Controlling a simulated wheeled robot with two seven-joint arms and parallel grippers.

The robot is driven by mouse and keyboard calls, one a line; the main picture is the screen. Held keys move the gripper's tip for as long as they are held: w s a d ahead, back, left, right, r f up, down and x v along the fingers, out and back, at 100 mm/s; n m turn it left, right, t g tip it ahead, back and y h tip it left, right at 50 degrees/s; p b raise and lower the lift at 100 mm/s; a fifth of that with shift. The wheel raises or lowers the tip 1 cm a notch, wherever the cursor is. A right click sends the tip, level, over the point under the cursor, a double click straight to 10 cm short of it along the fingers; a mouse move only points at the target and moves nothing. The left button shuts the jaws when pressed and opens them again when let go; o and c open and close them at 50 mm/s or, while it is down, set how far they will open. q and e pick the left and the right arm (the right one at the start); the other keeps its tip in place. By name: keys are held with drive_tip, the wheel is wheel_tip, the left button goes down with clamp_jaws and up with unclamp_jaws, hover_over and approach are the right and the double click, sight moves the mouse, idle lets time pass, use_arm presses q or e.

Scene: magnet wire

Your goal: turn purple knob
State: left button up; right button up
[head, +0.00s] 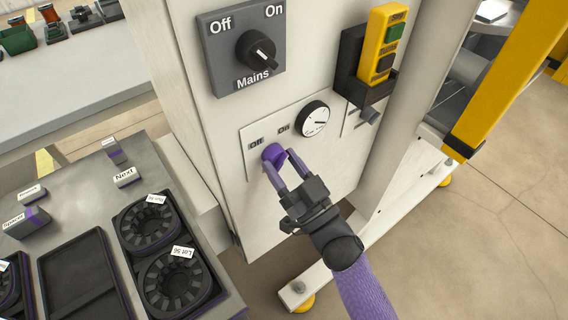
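The purple knob (273,154) sits on a pale plate on the front of the white cabinet, below and between the small Off and On labels. My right gripper (280,167) reaches up to it from the lower right. Its two purple fingers are spread apart, one on each side of the knob's lower part. I cannot tell whether the fingers touch the knob or press on it. The knob's lower side is partly hidden by the fingers. My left gripper is not in view.
A round dial (313,119) sits just right of the knob. The Mains switch (256,50) is above. A yellow button box (381,48) hangs in a black holder at upper right. A grey table with black trays (75,270) stands at lower left.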

clamp_jaws()
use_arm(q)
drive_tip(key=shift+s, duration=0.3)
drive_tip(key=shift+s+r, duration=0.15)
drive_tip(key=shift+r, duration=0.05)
use_arm(e)
drive_tip(key=shift+n+y, duration=0.3)
drive_tip(key=shift+n, duration=0.3)
use_arm(q)
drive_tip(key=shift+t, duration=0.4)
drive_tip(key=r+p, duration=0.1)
drive_tip(key=p, duration=0.1)
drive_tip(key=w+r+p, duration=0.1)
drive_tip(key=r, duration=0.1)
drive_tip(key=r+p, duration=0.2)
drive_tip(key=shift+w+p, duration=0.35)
use_arm(e)
drive_tip(key=n+g, duration=0.2)
drive_tip(key=n, duration=0.4)
drive_tip(key=n+g+y, duration=0.1)
drive_tip(key=n+g, duration=0.2)
drive_tip(key=n, duration=0.3)
drive_tip(key=n+g, duration=0.3)
drive_tip(key=n, duration=0.4)
drive_tip(key=shift+w+d+r+y, duration=0.1)
drive_tip(key=shift+d+r+y, duration=0.15)
drive_tip(key=shift+y, duration=0.15)
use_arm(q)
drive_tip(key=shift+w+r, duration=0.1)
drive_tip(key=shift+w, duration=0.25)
